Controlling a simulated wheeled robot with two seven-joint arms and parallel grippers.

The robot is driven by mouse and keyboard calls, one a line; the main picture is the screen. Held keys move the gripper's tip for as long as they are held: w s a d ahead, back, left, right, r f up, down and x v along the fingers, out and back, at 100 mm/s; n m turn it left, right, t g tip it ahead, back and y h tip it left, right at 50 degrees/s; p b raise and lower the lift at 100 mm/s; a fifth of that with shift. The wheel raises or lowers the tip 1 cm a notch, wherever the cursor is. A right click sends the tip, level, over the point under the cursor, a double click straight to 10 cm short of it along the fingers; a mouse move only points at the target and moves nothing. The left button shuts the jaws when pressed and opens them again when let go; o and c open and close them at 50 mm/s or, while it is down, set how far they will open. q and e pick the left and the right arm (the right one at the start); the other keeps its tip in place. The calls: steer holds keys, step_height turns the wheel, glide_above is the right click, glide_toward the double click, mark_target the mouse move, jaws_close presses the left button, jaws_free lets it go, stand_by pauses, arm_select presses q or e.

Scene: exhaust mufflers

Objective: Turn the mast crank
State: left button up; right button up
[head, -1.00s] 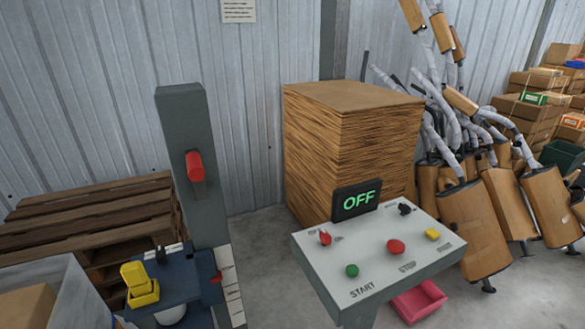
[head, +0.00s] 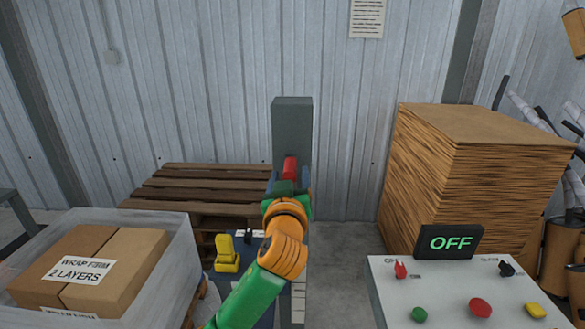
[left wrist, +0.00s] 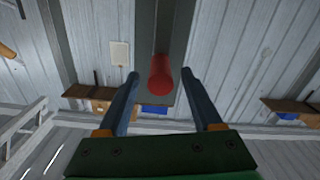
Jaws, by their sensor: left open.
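The grey mast (head: 292,125) stands upright in the middle of the head view. Its red crank handle (head: 291,168) sticks out toward me and also shows in the left wrist view (left wrist: 161,75). My left gripper (head: 290,181) is at the handle in the head view. In the left wrist view its two blue-grey fingers (left wrist: 160,76) are open, one on each side of the handle, with gaps on both sides. My green and orange left arm hides the lower mast. My right gripper is not in view.
A control panel (head: 390,295) with an OFF display (head: 449,242) stands at the right, before a cardboard stack (head: 425,170). A wrapped box load (head: 160,262) is at the left. A wooden pallet (head: 190,183) lies behind, near the metal wall.

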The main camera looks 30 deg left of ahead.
arm_select(q)
steer(key=shift+x, duration=0.8)
steer(key=shift+s, duration=0.1)
jaws_close()
steer(key=shift+f, duration=0.1)
stand_by(0.6)
